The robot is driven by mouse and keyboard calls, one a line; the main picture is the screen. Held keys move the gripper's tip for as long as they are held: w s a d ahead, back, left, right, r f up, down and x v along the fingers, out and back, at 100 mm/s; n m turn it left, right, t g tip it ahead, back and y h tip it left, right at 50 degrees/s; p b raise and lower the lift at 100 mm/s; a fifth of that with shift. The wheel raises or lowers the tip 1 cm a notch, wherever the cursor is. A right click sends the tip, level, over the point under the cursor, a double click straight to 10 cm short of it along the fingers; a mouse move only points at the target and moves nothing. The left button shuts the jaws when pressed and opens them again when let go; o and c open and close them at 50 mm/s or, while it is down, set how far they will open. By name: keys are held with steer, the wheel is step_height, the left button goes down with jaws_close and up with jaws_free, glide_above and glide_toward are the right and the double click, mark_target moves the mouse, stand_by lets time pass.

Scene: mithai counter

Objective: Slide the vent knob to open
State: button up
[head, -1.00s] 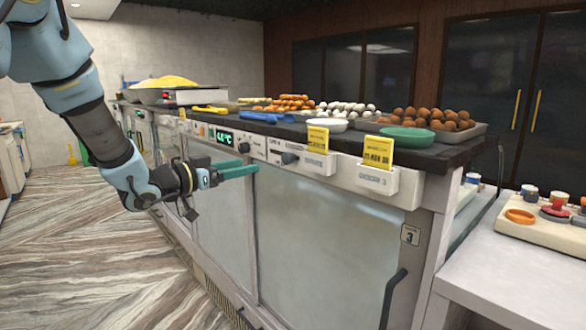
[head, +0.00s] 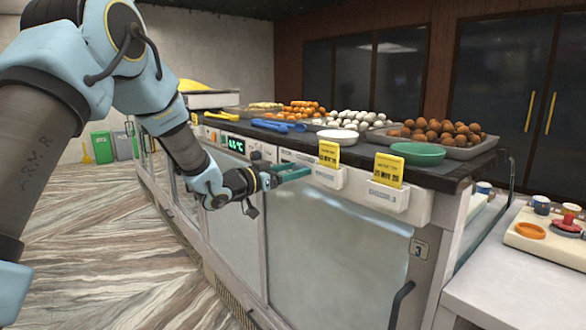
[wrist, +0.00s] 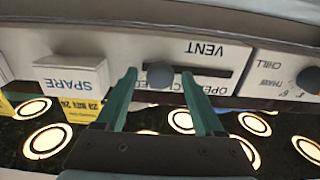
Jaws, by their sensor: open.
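Small lettering beside the slot is partly covered by a finger. My gripper (wrist: 159,72) is open, with one green finger on each side of the knob; whether either finger touches it I cannot tell. In the head view my gripper (head: 293,172) is at the counter's front control panel, and the knob is hidden there.
A SPARE tag holder (wrist: 72,76) is left of the fingers in the wrist view. A CHILL dial (wrist: 309,80) is at the right.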

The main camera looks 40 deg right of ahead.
jaws_close()
stand_by(0.5)
stand_by(0.9)
